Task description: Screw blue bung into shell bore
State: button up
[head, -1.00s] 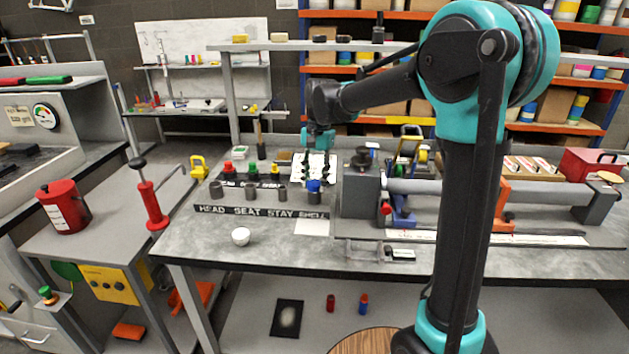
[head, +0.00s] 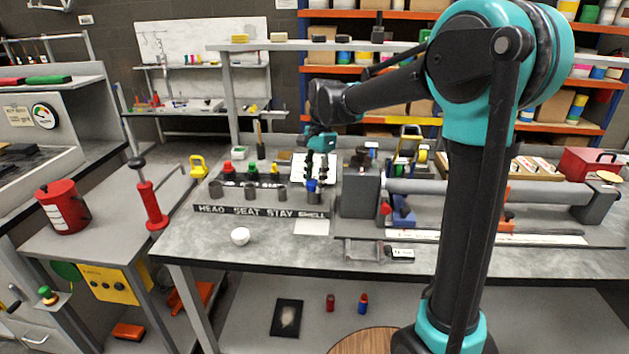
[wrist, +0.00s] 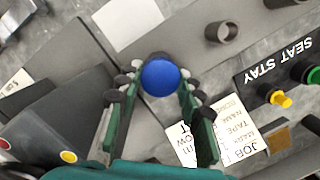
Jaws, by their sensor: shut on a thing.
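The blue bung (head: 311,185) is at the mouth of the grey shell bore (head: 313,198), above the SHELL label on the rack's front strip. How deep it sits in the bore I cannot tell. My gripper (head: 319,172) reaches down from above and is shut on the bung. In the wrist view the round blue top of the bung (wrist: 160,76) shows between the fingertips of my gripper (wrist: 160,82). The bung hides the bore in that view.
Empty grey bores (head: 249,189) stand left of the shell bore, with red, green and yellow bungs (head: 252,169) behind them. A dark grey block (head: 360,192) stands close on the right. A white cup (head: 240,236) sits on the open bench front.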

jog(key=m, duration=0.4)
jog(key=shift+m+t, duration=0.3)
jog(key=o, duration=0.9)
